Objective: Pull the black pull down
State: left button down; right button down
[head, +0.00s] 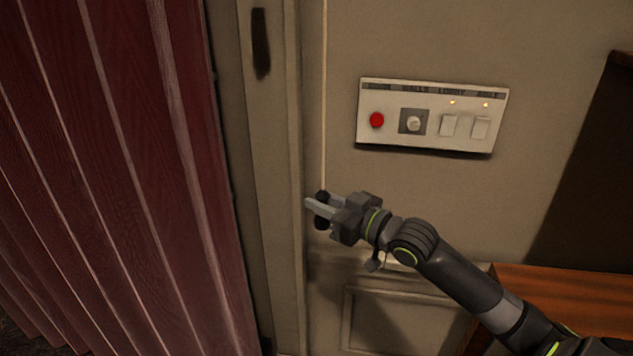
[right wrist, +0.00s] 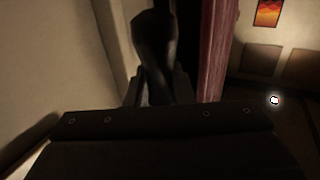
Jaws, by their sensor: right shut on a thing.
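The black pull (head: 321,222) hangs on a thin pale cord (head: 324,100) in front of the wall, beside the door frame. My right gripper (head: 314,207) reaches in from the right and is shut on the pull, with part of the pull showing above and below the fingers. In the right wrist view the dark pull (right wrist: 153,50) rises upright from between the fingers, which are mostly hidden in shadow. My left gripper is not in view.
A wall panel (head: 430,144) with a red button, a knob and two switches is above and right of my gripper. A dark red pleated curtain (head: 120,180) fills the left. A wooden surface (head: 570,300) is at lower right.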

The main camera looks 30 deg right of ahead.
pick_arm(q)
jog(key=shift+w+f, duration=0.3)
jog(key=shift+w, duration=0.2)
pick_arm(e)
jog(key=shift+f, duration=0.9)
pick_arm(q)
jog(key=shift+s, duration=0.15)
pick_arm(e)
jog(key=c, duration=1.3)
grip_release()
jog(key=shift+r, duration=0.1)
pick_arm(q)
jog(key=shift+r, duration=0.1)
pick_arm(e)
jog(key=shift+s, duration=0.1)
pick_arm(q)
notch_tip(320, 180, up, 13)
jog(key=p, duration=1.2)
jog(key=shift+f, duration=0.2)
pick_arm(e)
jog(key=v, duration=1.7)
